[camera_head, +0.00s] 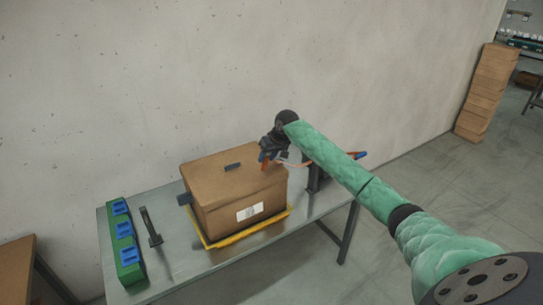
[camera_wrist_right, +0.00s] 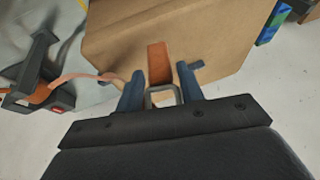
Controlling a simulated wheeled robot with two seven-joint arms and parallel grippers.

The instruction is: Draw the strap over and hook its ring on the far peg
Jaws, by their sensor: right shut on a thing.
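My right gripper (camera_head: 270,158) is at the upper right edge of the brown box (camera_head: 240,193). In the right wrist view its two blue fingers (camera_wrist_right: 160,86) are shut on the strap's grey ring (camera_wrist_right: 149,97), with an orange-brown tab (camera_wrist_right: 158,62) just beyond it. The orange strap (camera_wrist_right: 85,76) runs left, slack, to a black holder (camera_wrist_right: 36,75). This holder stands right of the box in the head view (camera_head: 314,178). A dark block (camera_head: 185,199) shows at the box's left side and may be the far peg; I cannot tell. My left gripper is out of view.
The box sits on a yellow-edged base on a grey table (camera_head: 185,260). A small dark piece (camera_head: 233,167) lies on its lid. Stacked cartons (camera_head: 482,95) stand far right.

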